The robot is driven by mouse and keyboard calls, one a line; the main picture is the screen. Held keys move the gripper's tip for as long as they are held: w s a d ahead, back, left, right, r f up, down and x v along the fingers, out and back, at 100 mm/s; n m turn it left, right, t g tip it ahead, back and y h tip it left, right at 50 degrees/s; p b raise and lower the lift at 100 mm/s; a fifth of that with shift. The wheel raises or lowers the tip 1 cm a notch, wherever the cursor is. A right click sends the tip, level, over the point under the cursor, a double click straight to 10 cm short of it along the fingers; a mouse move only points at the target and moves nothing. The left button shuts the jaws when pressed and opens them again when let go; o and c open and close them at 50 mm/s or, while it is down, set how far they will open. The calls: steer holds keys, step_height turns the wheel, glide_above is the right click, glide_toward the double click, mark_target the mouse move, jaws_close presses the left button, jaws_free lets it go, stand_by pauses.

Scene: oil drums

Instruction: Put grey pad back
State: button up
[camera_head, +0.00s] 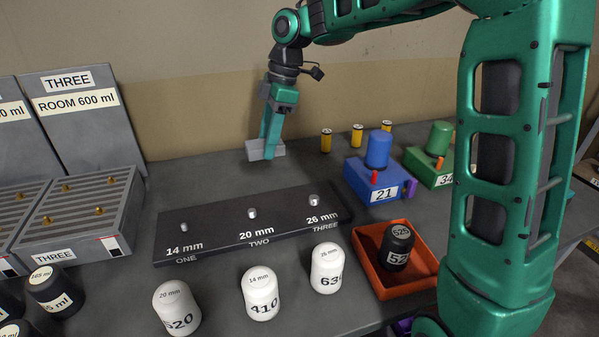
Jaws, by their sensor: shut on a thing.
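My gripper (268,150) points down at the back of the table, behind the dark size board. It is shut on the grey pad (279,148), a small light grey block between and beside the fingertips. The pad is at or just above the table top; I cannot tell whether it touches. Part of the pad is hidden by the fingers.
The size board (185,217) lies in front, with white cylinders (262,292) nearer. A blue block (359,172) and a green block (420,164) stand right, with small yellow cylinders (326,140) behind. An orange tray (367,271) holds a black cylinder (398,240). Grey racks (80,215) stand left.

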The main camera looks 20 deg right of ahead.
steer(key=shift+d, duration=0.1)
glide_above(300, 172)
steer(key=d, duration=0.1)
step_height(300, 172, down, 7)
steer(key=shift+f, duration=2.05)
steer(key=o, duration=1.1)
steer(key=shift+f, duration=0.1)
steer(key=v, duration=1.2)
steer(key=shift+s, duration=0.1)
